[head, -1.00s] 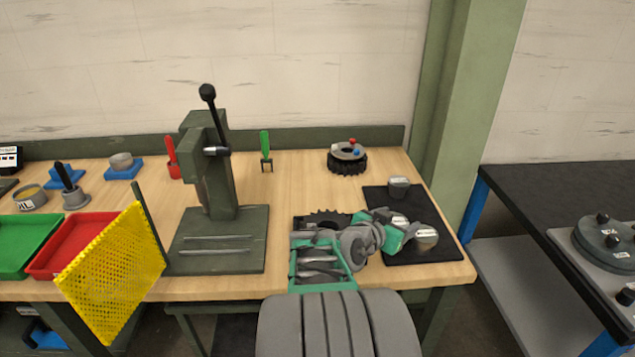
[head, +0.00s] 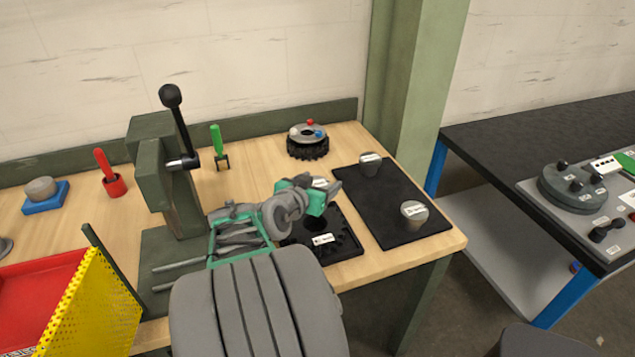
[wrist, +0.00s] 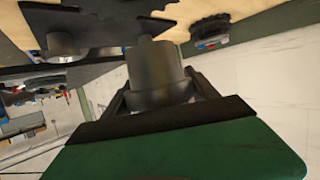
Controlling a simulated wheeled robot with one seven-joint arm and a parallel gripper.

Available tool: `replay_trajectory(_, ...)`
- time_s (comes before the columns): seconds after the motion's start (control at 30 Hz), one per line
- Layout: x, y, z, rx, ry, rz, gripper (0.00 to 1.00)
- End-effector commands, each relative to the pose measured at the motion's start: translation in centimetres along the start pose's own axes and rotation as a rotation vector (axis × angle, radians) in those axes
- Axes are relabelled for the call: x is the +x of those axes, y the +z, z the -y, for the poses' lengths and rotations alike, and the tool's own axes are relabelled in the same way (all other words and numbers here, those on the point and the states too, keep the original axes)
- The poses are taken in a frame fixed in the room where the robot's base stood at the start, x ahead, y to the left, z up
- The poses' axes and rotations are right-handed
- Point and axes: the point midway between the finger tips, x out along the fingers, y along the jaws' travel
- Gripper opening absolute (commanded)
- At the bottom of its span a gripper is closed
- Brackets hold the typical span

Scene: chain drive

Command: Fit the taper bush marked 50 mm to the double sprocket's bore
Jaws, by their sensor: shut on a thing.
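My gripper (head: 328,192) is shut on a grey taper bush, which fills the space between the fingers in the wrist view (wrist: 157,72). In the head view the fingers mostly hide this bush; a pale label (head: 320,183) shows there. I cannot read its size. Two other grey bushes, one at the back (head: 370,166) and one at the front (head: 413,216), stand on the black mat (head: 385,205).
A toothed black ring with coloured knobs (head: 308,147) sits behind. A green arbor press (head: 160,180) stands left, beside a yellow mesh guard (head: 85,310) and red tray (head: 40,290). A second table (head: 540,150) is at the right.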

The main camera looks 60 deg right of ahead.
Motion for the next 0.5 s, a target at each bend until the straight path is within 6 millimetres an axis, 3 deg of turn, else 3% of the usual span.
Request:
replay_trajectory(0.1,-0.2,0.1,0.0,0.004,0.0,-0.006,0.0)
replay_trajectory(0.5,1.4,4.3,-0.2,0.004,0.004,-0.004,0.0)
